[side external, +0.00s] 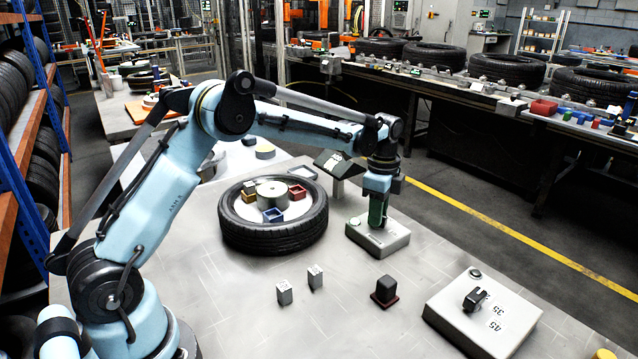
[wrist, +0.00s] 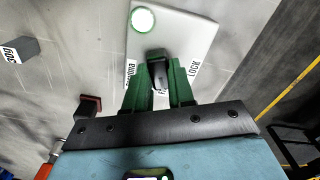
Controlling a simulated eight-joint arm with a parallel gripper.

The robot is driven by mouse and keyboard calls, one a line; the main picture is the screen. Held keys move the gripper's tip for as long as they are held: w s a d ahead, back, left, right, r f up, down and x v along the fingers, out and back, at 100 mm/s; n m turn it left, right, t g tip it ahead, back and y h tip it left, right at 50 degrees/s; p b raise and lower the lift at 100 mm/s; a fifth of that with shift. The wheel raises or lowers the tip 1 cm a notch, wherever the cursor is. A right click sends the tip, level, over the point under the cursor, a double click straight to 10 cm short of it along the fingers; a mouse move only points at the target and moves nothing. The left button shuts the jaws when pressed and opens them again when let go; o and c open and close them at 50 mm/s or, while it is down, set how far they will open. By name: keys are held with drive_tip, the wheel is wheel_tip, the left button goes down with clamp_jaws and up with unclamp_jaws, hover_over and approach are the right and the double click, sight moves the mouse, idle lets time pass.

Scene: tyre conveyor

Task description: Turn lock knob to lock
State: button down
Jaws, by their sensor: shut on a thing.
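The pale lock box (side external: 390,241) sits on the grey table, right of the tyre. In the wrist view its top face (wrist: 188,35) carries a dark knob (wrist: 157,56), a LOCK label (wrist: 194,75) to the right and a partly covered label (wrist: 131,74) to the left. My gripper (side external: 377,224) reaches straight down onto the box. Its green fingers also show in the wrist view (wrist: 160,80), shut on the knob from both sides. The fingers hide the knob in the side view, and cover part of a label between them.
A tyre (side external: 272,237) holding small coloured blocks lies left of the box. Two small grey blocks (side external: 284,292) (side external: 315,277) and a dark block on a reddish base (side external: 384,291) stand in front. A second box (side external: 460,325) with a dial stands front right. A tilted dark panel (side external: 338,163) stands behind.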

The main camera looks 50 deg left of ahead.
drive_tip(key=n, duration=0.6)
drive_tip(key=shift+n, duration=0.3)
drive_tip(key=n, duration=0.6)
drive_tip(key=shift+n, duration=0.3)
drive_tip(key=c, duration=1)
unclamp_jaws()
drive_tip(key=shift+o, duration=0.2)
wheel_tip(320, 180, up, 12)
drive_tip(key=shift+s+r, duration=0.1)
drive_tip(key=shift+r, duration=0.05)
